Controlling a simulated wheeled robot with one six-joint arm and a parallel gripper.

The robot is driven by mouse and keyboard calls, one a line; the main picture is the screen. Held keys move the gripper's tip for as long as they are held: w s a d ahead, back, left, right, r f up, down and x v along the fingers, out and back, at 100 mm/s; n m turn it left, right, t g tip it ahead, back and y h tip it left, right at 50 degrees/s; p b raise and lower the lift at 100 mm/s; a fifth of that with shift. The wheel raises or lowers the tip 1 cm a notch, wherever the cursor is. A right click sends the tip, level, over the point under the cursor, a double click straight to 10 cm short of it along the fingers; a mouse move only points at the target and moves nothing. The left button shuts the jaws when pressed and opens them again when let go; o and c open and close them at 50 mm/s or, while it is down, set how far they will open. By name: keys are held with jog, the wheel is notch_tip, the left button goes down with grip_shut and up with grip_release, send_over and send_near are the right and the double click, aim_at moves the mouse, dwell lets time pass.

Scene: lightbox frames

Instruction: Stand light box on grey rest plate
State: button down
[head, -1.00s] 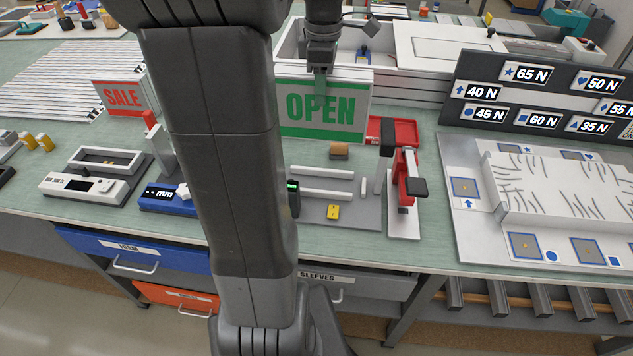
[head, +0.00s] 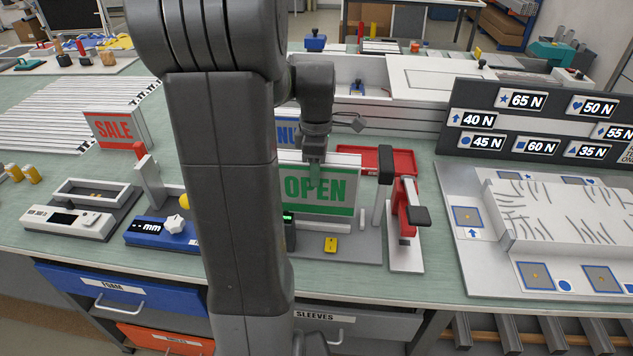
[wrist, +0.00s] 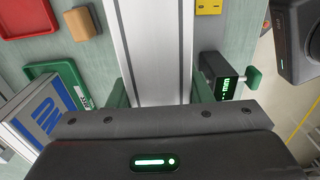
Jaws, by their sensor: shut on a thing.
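The light box (head: 340,193), a flat panel with a green OPEN face, is upright in the head view. My gripper (head: 315,174) is shut on its top edge. In the wrist view the white and silver top of the box runs between the green fingers of my gripper (wrist: 160,94). The grey rest plate (head: 368,248) lies on the bench under and in front of the box. A white rail on the plate shows just in front of the box's lower edge. Whether the box touches the plate is hidden.
A yellow block (head: 330,244) sits on the plate's front. A black device with a green display (wrist: 218,78) stands close beside the box. A red clamp (head: 406,205) is to the right. A blue-lettered box (head: 288,133) stands behind, and a SALE box (head: 113,130) is at left.

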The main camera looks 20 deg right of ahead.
jog(key=shift+f, duration=1.75)
jog(key=shift+f, duration=0.2)
jog(key=c, duration=0.7)
grip_release()
jog(key=shift+r, duration=0.1)
notch_tip(320, 180, up, 12)
jog(key=shift+r, duration=0.1)
